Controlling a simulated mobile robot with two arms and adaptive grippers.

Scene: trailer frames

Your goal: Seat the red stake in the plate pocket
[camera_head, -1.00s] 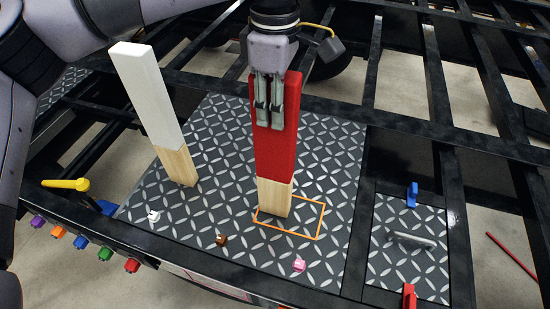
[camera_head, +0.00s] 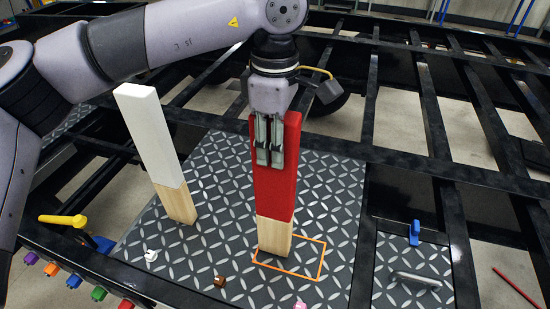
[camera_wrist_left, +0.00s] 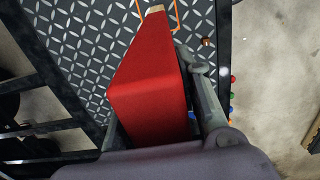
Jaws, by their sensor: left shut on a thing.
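The red stake (camera_head: 277,190), red above with a bare wood lower end, stands nearly upright over the diamond plate (camera_head: 225,180). My left gripper (camera_head: 268,158) is shut on its upper part. In the left wrist view the stake (camera_wrist_left: 150,85) runs away from the fingers toward the plate. The orange rectangle outline (camera_head: 318,262) marks the pocket. I cannot tell whether the end touches the plate. My right gripper is not in view.
A white stake (camera_head: 150,130) with a wood end stands on the plate to the left. Small white (camera_head: 151,255), brown (camera_head: 220,281) and pink pieces lie along the front. A yellow handle (camera_head: 62,220) is at left. Black frame beams surround the plate.

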